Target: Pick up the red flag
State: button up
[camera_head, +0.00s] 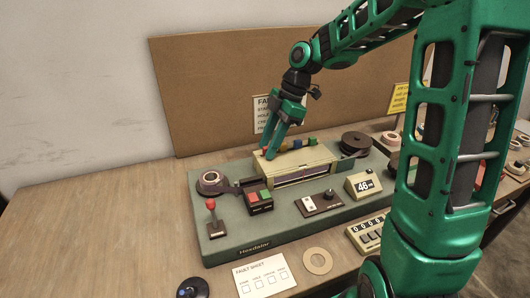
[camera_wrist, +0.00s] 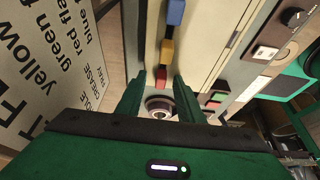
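The red flag (camera_wrist: 161,78) is a small red block at the near end of a row of coloured blocks in the wrist view. It shows in the head view (camera_head: 265,152) at the left end of the row, partly hidden by my fingers. The row sits on top of the beige box (camera_head: 314,157) of the tape machine. My gripper (camera_wrist: 158,86) is open and points down, with one fingertip on either side of the red flag. I cannot tell whether the fingers touch it. My gripper (camera_head: 270,147) hangs over the box's left end in the head view.
The yellow block (camera_wrist: 167,50) and blue block (camera_wrist: 176,12) stand close beyond the red flag; a green block (camera_head: 311,141) ends the row. A tape reel (camera_head: 210,180) and red-knobbed lever (camera_head: 211,205) are left. A fault card (camera_head: 265,106) stands behind. The table's left side is clear.

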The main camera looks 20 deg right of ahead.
grip_shut()
jog(key=shift+r, duration=0.1)
